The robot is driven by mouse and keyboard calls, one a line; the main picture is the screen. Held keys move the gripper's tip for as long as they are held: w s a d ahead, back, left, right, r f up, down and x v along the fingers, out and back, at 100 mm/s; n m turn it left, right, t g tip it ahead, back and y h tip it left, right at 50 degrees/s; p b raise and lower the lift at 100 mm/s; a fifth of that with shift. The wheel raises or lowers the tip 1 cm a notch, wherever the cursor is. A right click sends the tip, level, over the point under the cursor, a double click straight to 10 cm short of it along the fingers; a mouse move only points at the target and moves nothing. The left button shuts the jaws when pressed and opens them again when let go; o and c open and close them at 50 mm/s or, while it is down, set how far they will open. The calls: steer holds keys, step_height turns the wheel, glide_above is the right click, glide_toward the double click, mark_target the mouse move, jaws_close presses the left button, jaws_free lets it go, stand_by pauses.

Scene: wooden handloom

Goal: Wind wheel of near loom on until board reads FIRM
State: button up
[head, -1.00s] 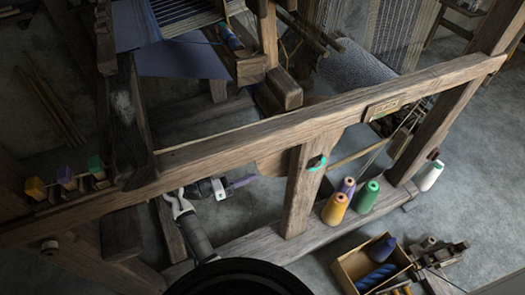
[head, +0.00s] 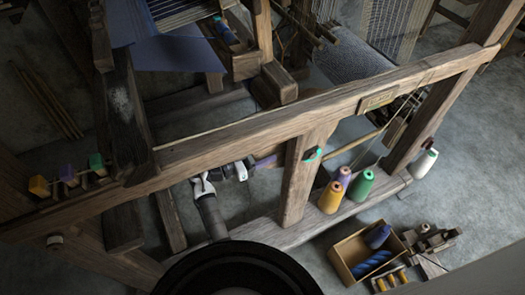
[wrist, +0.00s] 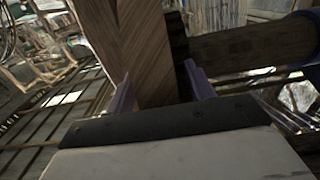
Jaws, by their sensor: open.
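The near loom's long front beam (head: 230,135) crosses the head view, with a post (head: 301,180) under it. A small board (head: 377,98) is fixed on the beam at right; its lettering is too small to read surely. A dark knob with a teal ring (head: 313,154) is on the post. I cannot make out the wheel surely; the beam and post hide much there. My gripper (head: 265,163) is just under the beam, left of the post. In the wrist view my gripper (wrist: 160,88) is open, its purple fingers either side of a wooden bar (wrist: 145,45); contact is unclear.
Several cones of thread (head: 362,184) stand on the lower rail right of the post. An open box (head: 342,258) lies on the floor nearby. Coloured blocks (head: 68,177) sit at far left. A dark wooden roller (wrist: 245,45) is close on the wrist view's right.

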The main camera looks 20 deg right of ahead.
jaws_close()
steer(key=shift+a+r+y, duration=0.15)
steer(key=shift+r+y, duration=0.45)
jaws_free()
steer(key=shift+f, duration=0.1)
